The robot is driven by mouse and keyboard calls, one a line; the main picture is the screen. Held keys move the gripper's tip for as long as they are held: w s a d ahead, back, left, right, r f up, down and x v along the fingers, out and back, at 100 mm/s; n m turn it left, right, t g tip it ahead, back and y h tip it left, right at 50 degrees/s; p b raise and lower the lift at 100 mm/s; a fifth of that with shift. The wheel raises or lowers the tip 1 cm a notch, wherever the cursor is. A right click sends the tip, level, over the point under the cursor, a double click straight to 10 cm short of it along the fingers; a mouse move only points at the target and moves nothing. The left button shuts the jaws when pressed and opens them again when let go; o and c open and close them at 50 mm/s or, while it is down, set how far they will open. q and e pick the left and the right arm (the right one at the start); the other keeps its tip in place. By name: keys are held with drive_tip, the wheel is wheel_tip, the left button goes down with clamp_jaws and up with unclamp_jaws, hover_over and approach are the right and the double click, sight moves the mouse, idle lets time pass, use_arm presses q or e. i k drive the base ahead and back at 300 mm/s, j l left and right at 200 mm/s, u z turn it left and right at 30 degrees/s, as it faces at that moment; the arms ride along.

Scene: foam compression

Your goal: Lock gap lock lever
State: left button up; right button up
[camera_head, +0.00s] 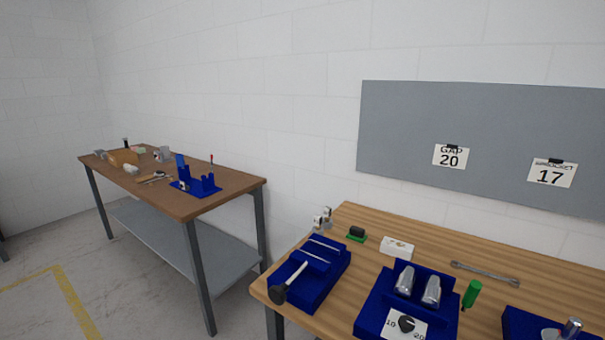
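A blue fixture (327,272) stands at the left end of the near wooden table. Neither of my grippers is in view.
A green-handled tool (471,293), a wrench (485,272), a white block (397,247) and a third blue fixture (520,321) share the table. A grey board (400,120) holds cards "GAP 20" (451,157) and "17" (551,173). Another table (235,182) stands left, across open floor.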

sight(475, 287)
drive_tip(key=z, duration=1.3)
drive_tip(key=i+l+z, duration=0.1)
drive_tip(key=z, duration=0.15)
drive_tip(key=k+j+u, duration=0.2)
drive_tip(key=k+j+z, duration=0.1)
drive_tip(key=z, duration=0.25)
